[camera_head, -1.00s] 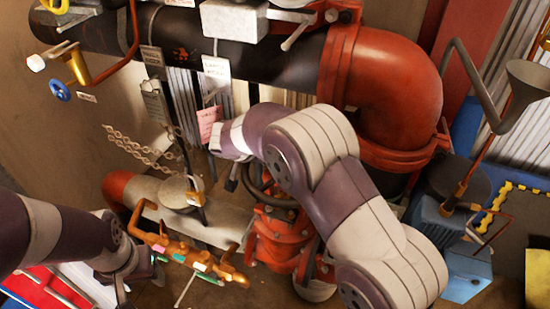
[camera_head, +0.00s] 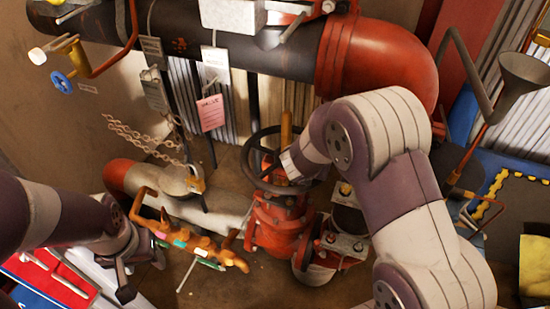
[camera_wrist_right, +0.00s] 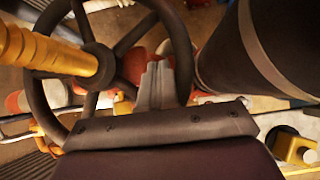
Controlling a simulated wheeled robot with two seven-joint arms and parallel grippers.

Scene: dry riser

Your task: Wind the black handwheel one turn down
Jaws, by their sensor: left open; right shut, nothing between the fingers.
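The black handwheel (camera_head: 246,161) sits on top of the red valve (camera_head: 277,226), below the large pipe. A yellow threaded stem (camera_head: 286,128) rises at its hub; it also shows in the right wrist view (camera_wrist_right: 45,50). My right gripper (camera_wrist_right: 157,84) is shut and empty. In the right wrist view its fingers are beside the right part of the wheel's rim (camera_wrist_right: 181,48), very close; I cannot tell whether they touch. In the head view my right arm covers the wheel's right side. My left gripper (camera_head: 121,284) is open and empty at lower left, away from the wheel.
A pink tag (camera_head: 210,113) hangs left of the wheel. The black pipe (camera_head: 170,45) with its red elbow (camera_head: 385,60) runs behind and above. An orange manifold (camera_head: 190,240) lies between my left gripper and the valve. A blue wheel (camera_head: 62,82) is on the left wall.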

